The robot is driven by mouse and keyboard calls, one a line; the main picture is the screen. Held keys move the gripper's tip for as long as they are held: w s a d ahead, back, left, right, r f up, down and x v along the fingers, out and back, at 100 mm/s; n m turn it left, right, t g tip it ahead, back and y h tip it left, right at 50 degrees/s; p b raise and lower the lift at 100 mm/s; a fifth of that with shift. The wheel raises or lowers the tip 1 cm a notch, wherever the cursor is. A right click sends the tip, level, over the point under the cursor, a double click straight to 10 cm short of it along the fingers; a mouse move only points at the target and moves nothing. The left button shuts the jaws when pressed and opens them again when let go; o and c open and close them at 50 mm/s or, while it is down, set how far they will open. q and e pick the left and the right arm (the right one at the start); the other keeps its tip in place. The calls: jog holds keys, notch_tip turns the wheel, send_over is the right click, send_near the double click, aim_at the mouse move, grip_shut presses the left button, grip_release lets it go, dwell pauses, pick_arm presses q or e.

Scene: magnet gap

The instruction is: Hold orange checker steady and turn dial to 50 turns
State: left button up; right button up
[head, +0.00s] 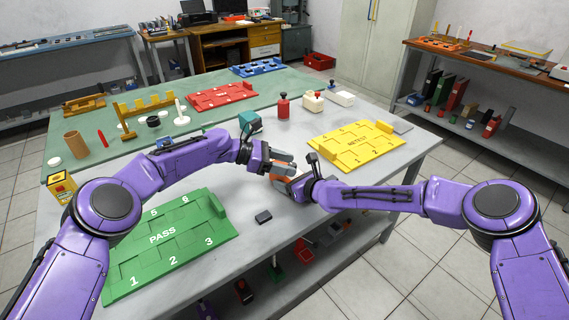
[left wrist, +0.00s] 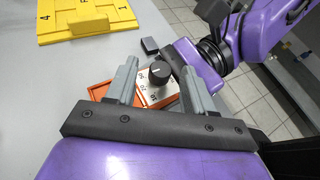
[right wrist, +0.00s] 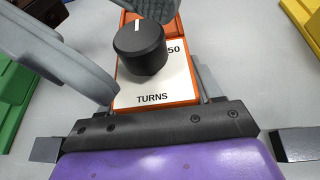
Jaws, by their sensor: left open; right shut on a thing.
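The orange checker (right wrist: 152,92) has a white face with "TURNS" and "50" and a round black dial (right wrist: 141,47). The dial's white mark points away from "TURNS"; "50" is to its right. My right gripper (head: 290,184) is shut on the checker, fingers on its two sides, above the grey table. My left gripper (head: 281,163) is open at the checker, and its fingers stand either side of the dial (left wrist: 160,73) in the left wrist view. I cannot tell whether they touch it. In the head view the arms mostly hide the checker.
A green PASS board (head: 165,247) lies at front left and a yellow board (head: 356,147) at back right. A small black block (head: 263,217) lies on the table near the grippers. A red bottle (head: 283,106) and a red board (head: 221,96) are farther back.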

pick_arm(q)
jog(key=v, duration=1.2)
jog(key=shift+r, duration=0.1)
